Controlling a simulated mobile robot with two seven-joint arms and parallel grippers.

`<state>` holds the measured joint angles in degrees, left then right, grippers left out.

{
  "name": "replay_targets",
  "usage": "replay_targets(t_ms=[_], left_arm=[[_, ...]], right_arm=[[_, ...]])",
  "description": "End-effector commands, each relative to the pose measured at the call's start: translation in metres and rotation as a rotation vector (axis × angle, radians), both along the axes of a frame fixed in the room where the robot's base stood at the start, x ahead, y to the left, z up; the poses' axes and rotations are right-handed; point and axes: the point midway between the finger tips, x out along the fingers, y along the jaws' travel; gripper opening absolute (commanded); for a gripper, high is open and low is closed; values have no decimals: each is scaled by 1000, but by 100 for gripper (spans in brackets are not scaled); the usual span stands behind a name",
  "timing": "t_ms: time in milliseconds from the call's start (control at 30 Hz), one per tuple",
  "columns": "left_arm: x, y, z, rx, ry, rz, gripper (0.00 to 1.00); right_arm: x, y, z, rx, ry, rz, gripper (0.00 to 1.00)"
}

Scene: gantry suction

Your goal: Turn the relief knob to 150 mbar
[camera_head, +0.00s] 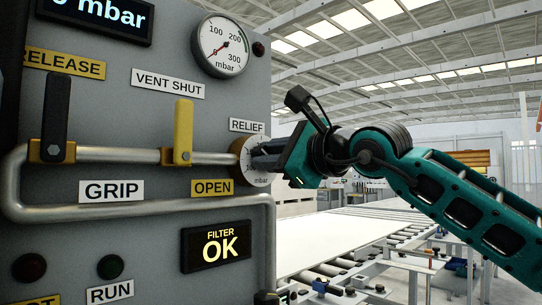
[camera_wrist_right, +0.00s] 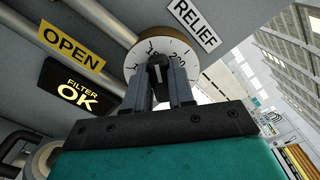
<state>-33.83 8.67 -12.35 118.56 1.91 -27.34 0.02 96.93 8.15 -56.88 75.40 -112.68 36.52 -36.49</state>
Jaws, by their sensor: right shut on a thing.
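The relief knob's white, brass-rimmed dial (camera_head: 259,176) is on the grey panel below the RELIEF label (camera_head: 247,126). My right gripper (camera_head: 264,153) reaches it from the right. In the right wrist view, the gripper's two grey fingers (camera_wrist_right: 160,88) are shut on the black knob grip (camera_wrist_right: 157,68). Its white pointer line faces roughly the dial's upper edge, between a partly hidden number on the left and 200 on the right; the exact setting cannot be read. The round gauge (camera_head: 222,46) has its red needle pointing low left. My left gripper is not in view.
Left of the knob are a yellow OPEN lever (camera_head: 183,131) and a black lever (camera_head: 57,115) on a steel pipe (camera_head: 110,154). The FILTER OK display (camera_head: 217,245) is below. A pipe runs down just under the dial. A roller conveyor (camera_head: 350,240) lies right of the panel.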

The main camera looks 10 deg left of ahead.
Motion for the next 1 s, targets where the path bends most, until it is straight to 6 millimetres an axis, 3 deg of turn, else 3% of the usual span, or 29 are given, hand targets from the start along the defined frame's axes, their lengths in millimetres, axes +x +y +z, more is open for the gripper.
replay_targets(t_ms=[767,800,1000], left_arm=[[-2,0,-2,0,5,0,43],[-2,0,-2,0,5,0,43],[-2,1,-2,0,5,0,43]], right_arm=[[-1,0,-1,-62,-94,0,0],[-1,0,-1,-62,-93,0,24],[-1,0,-1,-62,-93,0,43]])
